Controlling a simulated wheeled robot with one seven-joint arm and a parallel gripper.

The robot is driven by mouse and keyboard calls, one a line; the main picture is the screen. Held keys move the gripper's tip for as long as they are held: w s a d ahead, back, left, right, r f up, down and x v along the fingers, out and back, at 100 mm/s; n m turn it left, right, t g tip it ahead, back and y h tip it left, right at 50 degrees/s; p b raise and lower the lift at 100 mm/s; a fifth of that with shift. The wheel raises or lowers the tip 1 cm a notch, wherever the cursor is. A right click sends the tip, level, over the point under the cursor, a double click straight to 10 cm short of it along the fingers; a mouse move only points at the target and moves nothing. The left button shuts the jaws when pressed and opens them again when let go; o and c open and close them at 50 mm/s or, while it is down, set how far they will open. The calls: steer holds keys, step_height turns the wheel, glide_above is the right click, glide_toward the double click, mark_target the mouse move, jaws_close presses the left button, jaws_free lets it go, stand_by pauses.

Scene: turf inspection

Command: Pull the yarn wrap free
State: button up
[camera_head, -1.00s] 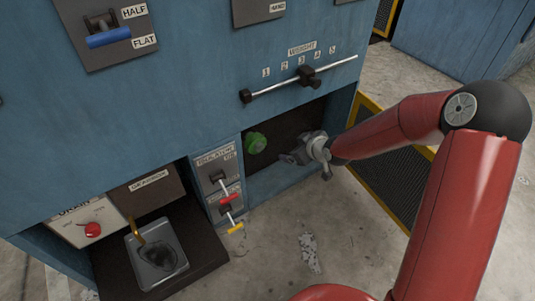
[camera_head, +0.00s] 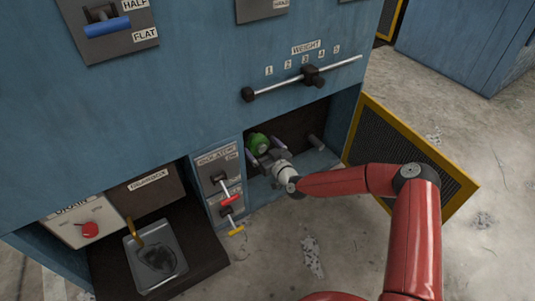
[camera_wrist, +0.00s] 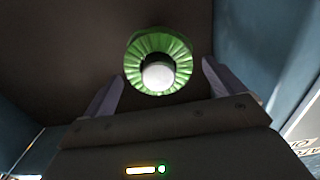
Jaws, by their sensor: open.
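The green yarn wrap (camera_head: 259,142) sits inside the dark recess low in the blue machine. In the wrist view the wrap (camera_wrist: 142,50) is a ribbed green ring around a pale round end (camera_wrist: 158,76), seen nearly end-on. My gripper (camera_head: 265,157) is inside the recess, right in front of the wrap. In the wrist view its two fingers (camera_wrist: 163,84) are open, one to each side of the wrap's lower part. No contact shows, and I cannot tell the exact gap in depth.
Levers with red (camera_head: 230,198) and yellow (camera_head: 237,230) handles stand left of the opening. A yellow-framed mesh panel (camera_head: 405,150) stands to the right. A tray (camera_head: 157,262) sits lower left.

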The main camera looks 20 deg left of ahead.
steer(key=shift+x, duration=1.9)
steer(key=shift+d, duration=0.1)
steer(key=c, duration=1.1)
